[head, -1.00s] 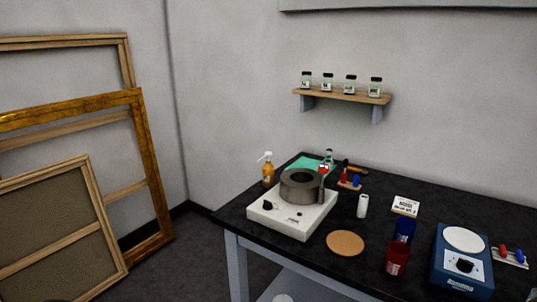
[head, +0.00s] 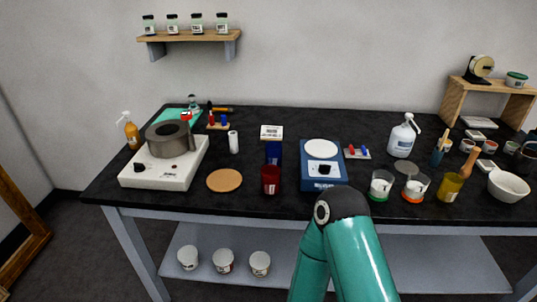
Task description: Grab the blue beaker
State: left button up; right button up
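The blue beaker (head: 274,152) stands on the black table, left of the centre of the table. A dark red beaker (head: 270,181) stands just in front of it and hides its lower part. A teal link of one of my arms rises from the bottom of the head view, right of the beakers and in front of the table edge. Neither of my grippers shows in the head view.
Left of the beakers are a round cork mat (head: 224,180) and a white heating unit (head: 165,170). Glass jars (head: 381,186) and a white bowl (head: 508,185) stand farther right.

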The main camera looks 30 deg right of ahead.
aim_at(274, 155)
jog(key=u, duration=0.8)
jog(key=k, duration=1.15)
jog(key=z, duration=0.95)
jog(key=i, duration=1)
jog(key=u, duration=0.05)
